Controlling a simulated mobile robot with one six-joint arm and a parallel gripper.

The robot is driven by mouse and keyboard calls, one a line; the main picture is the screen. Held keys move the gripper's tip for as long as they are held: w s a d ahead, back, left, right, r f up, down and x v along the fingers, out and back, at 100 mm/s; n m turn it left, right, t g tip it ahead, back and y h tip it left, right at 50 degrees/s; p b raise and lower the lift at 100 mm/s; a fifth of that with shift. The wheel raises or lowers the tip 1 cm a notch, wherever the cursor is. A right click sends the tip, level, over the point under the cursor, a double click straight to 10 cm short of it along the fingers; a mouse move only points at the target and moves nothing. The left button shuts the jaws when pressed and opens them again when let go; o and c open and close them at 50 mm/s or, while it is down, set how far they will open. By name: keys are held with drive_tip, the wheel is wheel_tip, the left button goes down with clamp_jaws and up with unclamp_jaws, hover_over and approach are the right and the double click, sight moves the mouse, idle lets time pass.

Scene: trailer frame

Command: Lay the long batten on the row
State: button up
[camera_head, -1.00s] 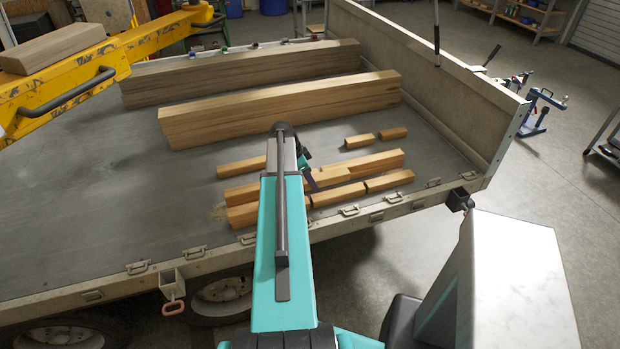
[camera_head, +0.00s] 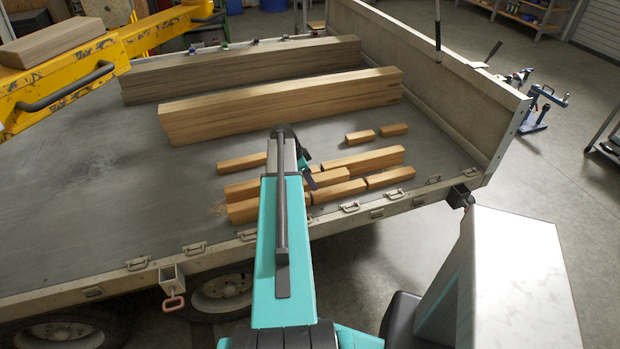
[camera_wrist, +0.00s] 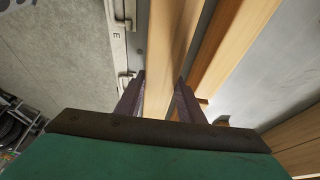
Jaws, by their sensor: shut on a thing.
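My gripper (camera_wrist: 162,80) is shut on a long wooden batten (camera_wrist: 172,30), one finger on each side of it. The held batten runs away from me, beside the trailer's near edge in the wrist view. In the head view my gripper (camera_head: 311,181) is at the battens near that edge, with my arm hiding much of them. A front row of battens (camera_head: 390,177) lies along the edge, with another line of battens (camera_head: 372,158) just behind it. In the wrist view a parallel batten (camera_wrist: 232,45) lies to the right. Whether the held batten touches the row cannot be told.
Loose short blocks (camera_head: 360,137) and a short batten (camera_head: 241,162) lie behind the rows. Two large beams (camera_head: 285,103) lie farther back. The end board (camera_head: 440,85) closes the right side. The trailer bed (camera_head: 90,205) is clear at the left.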

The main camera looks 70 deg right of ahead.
sight(310, 188)
drive_tip(key=shift+f+b, duration=0.4)
drive_tip(key=shift+f, duration=1.4)
drive_tip(key=shift+f+b, duration=0.4)
drive_tip(key=shift+b, duration=0.05)
drive_tip(key=o, duration=1.3)
drive_tip(key=shift+r, duration=0.15)
drive_tip(key=shift+b+v, duration=1.9)
drive_tip(key=shift+v, duration=4.9)
drive_tip(key=shift+a, duration=0.1)
